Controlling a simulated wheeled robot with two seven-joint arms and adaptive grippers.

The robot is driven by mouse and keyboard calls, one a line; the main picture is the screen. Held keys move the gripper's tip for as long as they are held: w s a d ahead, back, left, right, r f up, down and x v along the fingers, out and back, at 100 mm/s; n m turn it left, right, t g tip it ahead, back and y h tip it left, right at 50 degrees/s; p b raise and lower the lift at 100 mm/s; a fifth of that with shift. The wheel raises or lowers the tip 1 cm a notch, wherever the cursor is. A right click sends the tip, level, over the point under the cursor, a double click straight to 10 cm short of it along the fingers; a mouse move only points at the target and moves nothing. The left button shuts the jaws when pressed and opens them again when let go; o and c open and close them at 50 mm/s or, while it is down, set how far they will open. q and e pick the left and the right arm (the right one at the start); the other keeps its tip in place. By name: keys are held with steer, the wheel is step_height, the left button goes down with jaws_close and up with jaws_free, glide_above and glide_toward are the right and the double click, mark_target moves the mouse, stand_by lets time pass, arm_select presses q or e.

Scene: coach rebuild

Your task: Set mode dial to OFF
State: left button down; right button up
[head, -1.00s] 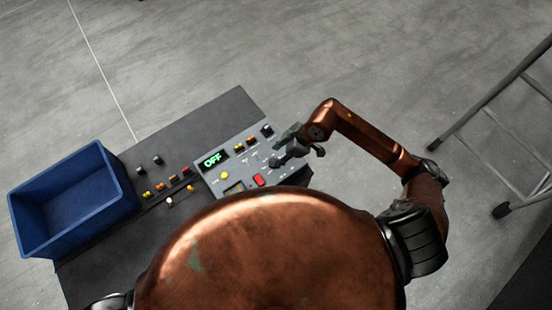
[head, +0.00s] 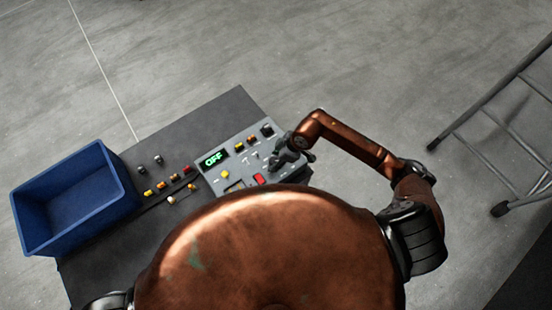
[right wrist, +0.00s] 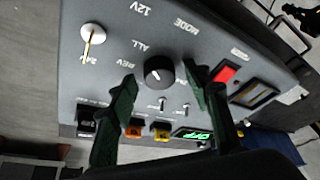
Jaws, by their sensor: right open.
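The mode dial (right wrist: 158,71) is a round black knob on the grey control panel (head: 228,177), with a small white mark on its face. "MODE", "ALL" and "REV" are printed near it. The panel's display (head: 213,159) glows green and reads OFF; it also shows in the right wrist view (right wrist: 190,134). My right gripper (head: 285,158) is open over the panel. In the right wrist view its two dark green fingers (right wrist: 161,76) stand on either side of the dial, with gaps showing. In the head view the gripper hides the dial. My left gripper is not in view.
A red switch (head: 259,179), a key switch (right wrist: 92,38), small toggles and several coloured buttons surround the dial. A blue bin (head: 75,200) stands on the dark table (head: 200,122) at the left. A metal ladder-like frame (head: 500,150) stands at the right on open floor.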

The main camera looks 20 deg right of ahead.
steer(key=shift+c, duration=0.5)
steer(key=c, duration=0.9)
steer(key=shift+d, duration=0.15)
steer(key=shift+c, duration=0.8)
